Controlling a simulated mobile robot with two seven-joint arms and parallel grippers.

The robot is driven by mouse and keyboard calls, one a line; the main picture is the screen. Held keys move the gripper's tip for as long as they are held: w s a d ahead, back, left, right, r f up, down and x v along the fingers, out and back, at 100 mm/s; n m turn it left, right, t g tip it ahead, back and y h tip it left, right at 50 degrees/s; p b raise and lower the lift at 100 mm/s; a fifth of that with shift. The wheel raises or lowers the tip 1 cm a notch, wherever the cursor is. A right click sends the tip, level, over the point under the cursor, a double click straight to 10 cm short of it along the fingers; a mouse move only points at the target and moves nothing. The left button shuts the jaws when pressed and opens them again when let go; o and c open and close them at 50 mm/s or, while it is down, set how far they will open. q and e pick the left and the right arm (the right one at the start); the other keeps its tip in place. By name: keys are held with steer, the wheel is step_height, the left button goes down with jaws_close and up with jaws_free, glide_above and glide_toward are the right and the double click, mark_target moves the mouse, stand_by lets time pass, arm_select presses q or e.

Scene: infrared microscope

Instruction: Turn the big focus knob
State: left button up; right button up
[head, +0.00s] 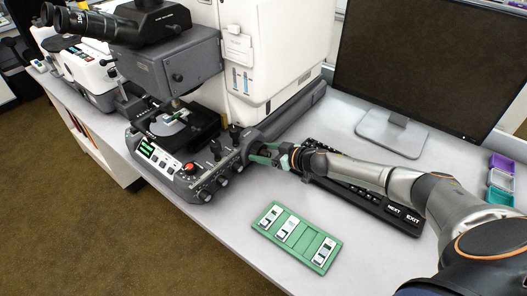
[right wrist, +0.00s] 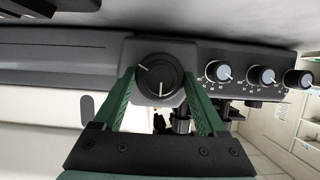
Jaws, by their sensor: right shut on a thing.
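The big focus knob (right wrist: 157,74) is a round black dial with a white mark, on the dark grey front of the infrared microscope (head: 178,68). My right gripper (head: 262,153) reaches the right end of the microscope's base from the right. In the right wrist view its two green fingers (right wrist: 160,88) stand on either side of the big knob, shut on it. In the head view the fingers and arm largely hide the knob. My left gripper is in neither view.
Smaller knobs (right wrist: 262,75) with white markings sit in a row beside the big one. A keyboard (head: 360,200) lies under my right arm. A green slide holder (head: 298,236) lies on the table in front. A monitor (head: 425,62) stands behind.

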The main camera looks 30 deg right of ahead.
steer(key=shift+s+a+f+n+t+h+p, duration=0.1)
steer(key=shift+n+t+h+p, duration=0.25)
steer(key=shift+n+h, duration=0.55)
steer(key=shift+n+t+h+b, duration=0.4)
steer(key=shift+n+t+h, duration=0.1)
steer(key=shift+n, duration=0.7)
steer(key=shift+a, duration=0.1)
steer(key=o, duration=1.3)
steer(key=shift+s, duration=0.1)
steer(key=v, duration=1.2)
steer(key=shift+s+p, duration=0.15)
steer(key=shift+p, duration=0.25)
